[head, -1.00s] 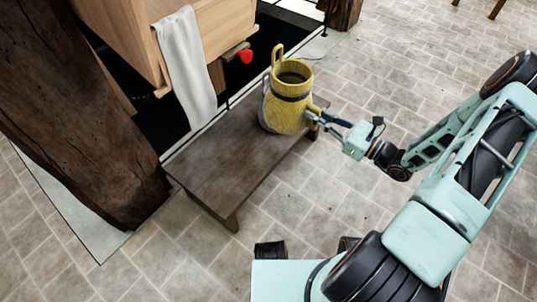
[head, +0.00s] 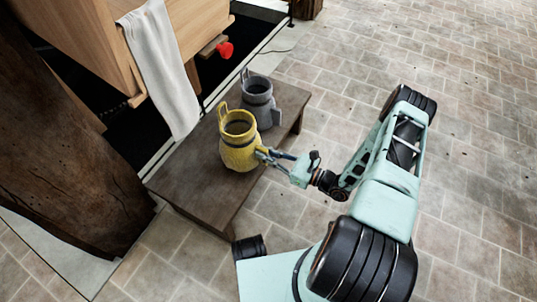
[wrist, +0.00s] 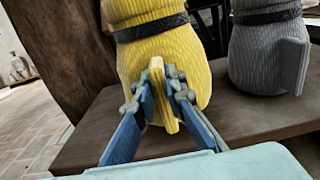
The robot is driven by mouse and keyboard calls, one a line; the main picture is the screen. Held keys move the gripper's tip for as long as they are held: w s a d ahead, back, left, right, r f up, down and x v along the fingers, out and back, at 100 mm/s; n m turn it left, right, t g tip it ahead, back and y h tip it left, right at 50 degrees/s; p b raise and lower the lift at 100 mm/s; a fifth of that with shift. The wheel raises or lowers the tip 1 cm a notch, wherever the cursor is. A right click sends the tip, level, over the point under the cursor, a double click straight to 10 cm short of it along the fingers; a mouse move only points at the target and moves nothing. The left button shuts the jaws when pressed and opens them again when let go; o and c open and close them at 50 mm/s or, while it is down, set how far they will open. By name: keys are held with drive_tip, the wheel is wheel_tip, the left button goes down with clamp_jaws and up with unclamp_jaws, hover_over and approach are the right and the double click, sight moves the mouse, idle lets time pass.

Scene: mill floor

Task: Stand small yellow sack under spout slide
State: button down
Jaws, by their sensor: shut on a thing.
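The small yellow sack (head: 238,156) is upright with an open mouth, a dark band and a loop at its rim. It is at the dark wooden bench, and I cannot tell if its base touches the top. My gripper (head: 263,154) is shut on the yellow tab on the sack's side; the wrist view shows the blue fingers (wrist: 161,92) on either side of that tab. The spout slide, a wooden piece (head: 211,45) with a red knob (head: 225,50), sticks out from the wooden box, behind and above the sack in the head view.
A grey sack (head: 257,92) stands on the bench (head: 185,190) behind the yellow one. A white cloth (head: 168,75) hangs from the wooden box (head: 90,35). A thick timber post (head: 60,150) rises at the left. Tiled floor on the right is open.

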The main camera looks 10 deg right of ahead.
sight(260, 162)
drive_tip(key=x, duration=0.4)
drive_tip(key=f+b+x, duration=0.1)
drive_tip(key=x, duration=0.4)
drive_tip(key=b+x, duration=0.1)
drive_tip(key=x, duration=0.4)
drive_tip(key=shift+a+f, duration=0.1)
drive_tip(key=shift+f, duration=0.9)
drive_tip(key=c, duration=1.9)
unclamp_jaws()
drive_tip(key=v, duration=1.2)
